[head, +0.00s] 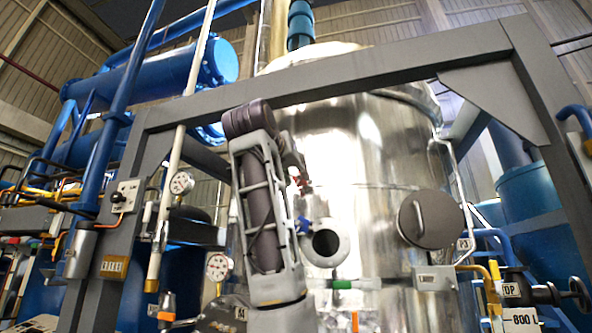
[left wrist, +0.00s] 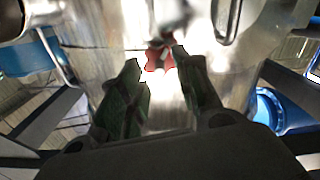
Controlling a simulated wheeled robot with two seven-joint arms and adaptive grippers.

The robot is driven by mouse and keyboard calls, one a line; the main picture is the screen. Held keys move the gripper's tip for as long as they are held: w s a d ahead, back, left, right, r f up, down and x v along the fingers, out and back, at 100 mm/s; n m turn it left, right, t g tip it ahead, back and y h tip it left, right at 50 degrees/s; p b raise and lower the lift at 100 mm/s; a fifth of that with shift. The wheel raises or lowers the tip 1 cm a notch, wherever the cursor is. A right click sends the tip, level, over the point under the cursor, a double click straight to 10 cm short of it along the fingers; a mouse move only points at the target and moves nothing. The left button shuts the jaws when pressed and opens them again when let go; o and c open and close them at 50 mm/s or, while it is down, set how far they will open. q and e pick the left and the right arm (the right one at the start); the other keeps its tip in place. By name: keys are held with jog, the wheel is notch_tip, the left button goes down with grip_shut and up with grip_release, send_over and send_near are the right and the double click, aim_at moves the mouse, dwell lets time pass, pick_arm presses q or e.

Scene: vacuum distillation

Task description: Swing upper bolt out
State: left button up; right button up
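A small red winged knob (head: 304,183), which looks like the upper bolt's nut, sits on the front of the shiny steel vessel (head: 345,150). It also shows in the left wrist view (left wrist: 160,56). A blue knob (head: 303,225) sits lower, beside a round open port (head: 326,244). My left gripper (head: 299,178) reaches down to the red knob from the upper left. In the left wrist view, its two dark green fingers (left wrist: 156,62) are apart, with the red knob between or just beyond their tips; contact cannot be told. My right gripper is not in view.
A round grey cover (head: 430,219) with a handle stands to the right of the port. A grey steel frame (head: 340,82) spans above and down both sides. Gauges (head: 181,184) and pipes crowd the left; valves (head: 545,293) stand at the lower right.

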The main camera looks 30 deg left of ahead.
pick_arm(q)
jog(key=shift+x, duration=0.85)
grip_shut()
